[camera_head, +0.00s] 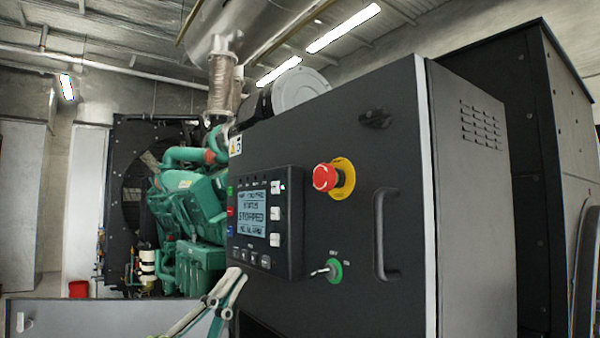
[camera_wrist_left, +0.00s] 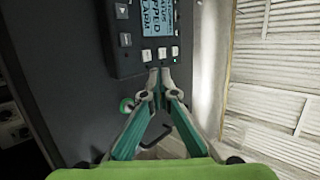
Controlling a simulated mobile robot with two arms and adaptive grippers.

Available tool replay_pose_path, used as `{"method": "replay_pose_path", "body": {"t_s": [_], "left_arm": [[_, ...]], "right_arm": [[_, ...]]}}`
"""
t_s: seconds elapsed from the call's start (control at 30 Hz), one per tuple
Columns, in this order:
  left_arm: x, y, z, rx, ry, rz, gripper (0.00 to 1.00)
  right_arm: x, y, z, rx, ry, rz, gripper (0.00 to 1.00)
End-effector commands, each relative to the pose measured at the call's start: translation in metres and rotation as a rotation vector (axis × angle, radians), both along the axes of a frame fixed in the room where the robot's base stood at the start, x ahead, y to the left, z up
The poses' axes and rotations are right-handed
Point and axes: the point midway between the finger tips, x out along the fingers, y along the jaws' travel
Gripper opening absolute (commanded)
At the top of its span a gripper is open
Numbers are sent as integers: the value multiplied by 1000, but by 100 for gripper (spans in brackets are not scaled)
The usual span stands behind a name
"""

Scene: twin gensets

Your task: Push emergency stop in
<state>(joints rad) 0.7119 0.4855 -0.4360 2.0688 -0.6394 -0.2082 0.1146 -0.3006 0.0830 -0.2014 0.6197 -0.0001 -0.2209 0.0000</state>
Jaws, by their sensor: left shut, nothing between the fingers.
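The emergency stop (camera_head: 326,177) is a red mushroom button on a yellow round base, on the dark front of the control cabinet (camera_head: 345,255). It stands out from the panel; I cannot tell whether it is pushed in. My left gripper (camera_head: 236,273) is shut and empty, low in front of the control panel, left of and below the button and apart from it. In the left wrist view the shut fingertips (camera_wrist_left: 160,72) show near the lower edge of the display unit (camera_wrist_left: 150,30). The button does not show there. My right gripper is not in view.
The display unit (camera_head: 264,222) reads STOPPED. A green key switch (camera_head: 331,270) sits below the button, and a black handle (camera_head: 385,235) stands out to its right. A green engine (camera_head: 190,200) is behind at left. A red bucket (camera_head: 78,289) stands on the floor.

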Motion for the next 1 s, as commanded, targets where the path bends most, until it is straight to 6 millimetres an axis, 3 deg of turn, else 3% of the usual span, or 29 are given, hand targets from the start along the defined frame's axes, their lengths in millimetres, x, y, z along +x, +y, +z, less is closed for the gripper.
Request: {"method": "replay_pose_path", "body": {"t_s": [0.03, 0.2, 0.4, 0.5, 0.73, 1.0], "left_arm": [[-13, -11, 26, 70, -94, -10, 0], [-55, -48, 81, 319, -361, -37, 0], [-94, -78, 115, 644, -616, -20, 0], [-106, -85, 125, 815, -712, 10, 0], [-116, -70, 144, 1210, -840, 135, 0], [-117, -16, 169, 1554, -822, 309, 0]], "right_arm": [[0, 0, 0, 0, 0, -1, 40], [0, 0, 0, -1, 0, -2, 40], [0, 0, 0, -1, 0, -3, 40], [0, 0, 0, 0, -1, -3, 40], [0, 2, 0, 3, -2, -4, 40], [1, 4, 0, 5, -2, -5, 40]]}}
